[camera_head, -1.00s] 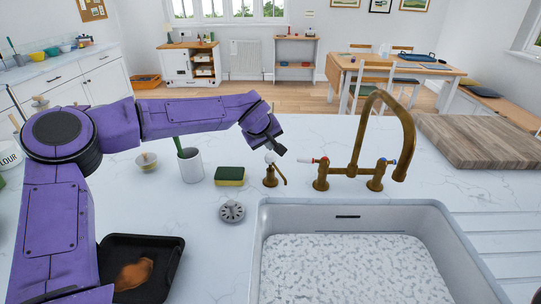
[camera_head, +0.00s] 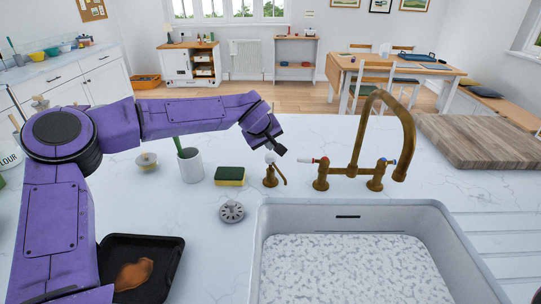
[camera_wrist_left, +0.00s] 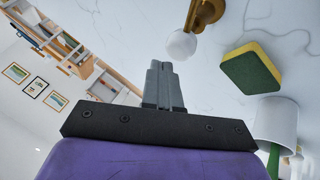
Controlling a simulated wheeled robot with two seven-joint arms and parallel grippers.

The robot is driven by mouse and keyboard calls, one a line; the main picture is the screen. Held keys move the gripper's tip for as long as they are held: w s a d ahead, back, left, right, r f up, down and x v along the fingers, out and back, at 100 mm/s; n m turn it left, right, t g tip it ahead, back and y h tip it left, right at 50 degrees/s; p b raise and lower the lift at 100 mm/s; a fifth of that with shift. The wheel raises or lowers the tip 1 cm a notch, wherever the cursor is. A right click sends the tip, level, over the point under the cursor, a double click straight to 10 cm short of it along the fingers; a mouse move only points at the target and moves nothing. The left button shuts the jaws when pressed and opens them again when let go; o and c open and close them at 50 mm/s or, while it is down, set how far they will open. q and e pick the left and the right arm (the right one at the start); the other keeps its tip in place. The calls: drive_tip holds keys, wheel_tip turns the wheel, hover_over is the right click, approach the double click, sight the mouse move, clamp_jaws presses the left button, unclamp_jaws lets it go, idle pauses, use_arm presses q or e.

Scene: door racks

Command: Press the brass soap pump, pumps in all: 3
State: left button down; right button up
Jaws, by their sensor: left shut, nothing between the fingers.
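The brass soap pump (camera_head: 270,178) stands on the white worktop left of the brass tap, with a pale round knob on top and a spout pointing to the lower right. My left gripper (camera_head: 280,151) is shut and empty, its tip just above and beside the pump's knob in the head view. In the left wrist view the shut fingers (camera_wrist_left: 161,68) point toward the pale knob (camera_wrist_left: 182,45), with a small gap showing between them. Part of the pump's brass body (camera_wrist_left: 205,14) shows at the top edge there. My right gripper is not in view.
A yellow-green sponge (camera_head: 230,176) and a white cup (camera_head: 190,165) stand left of the pump. The brass tap (camera_head: 355,165) rises to its right, behind the white sink (camera_head: 345,215). A grey drain strainer (camera_head: 231,211) and a black tray (camera_head: 166,250) lie nearer.

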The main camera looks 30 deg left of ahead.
use_arm(q)
drive_tip(key=shift+f+p, duration=0.3)
drive_tip(key=shift+p, duration=0.05)
drive_tip(key=shift+f, duration=0.1)
drive_tip(key=shift+s+f, duration=0.1)
drive_tip(key=shift+f, duration=0.9)
idle(0.9)
drive_tip(key=shift+r+p, duration=1.3)
drive_tip(key=shift+p, duration=0.05)
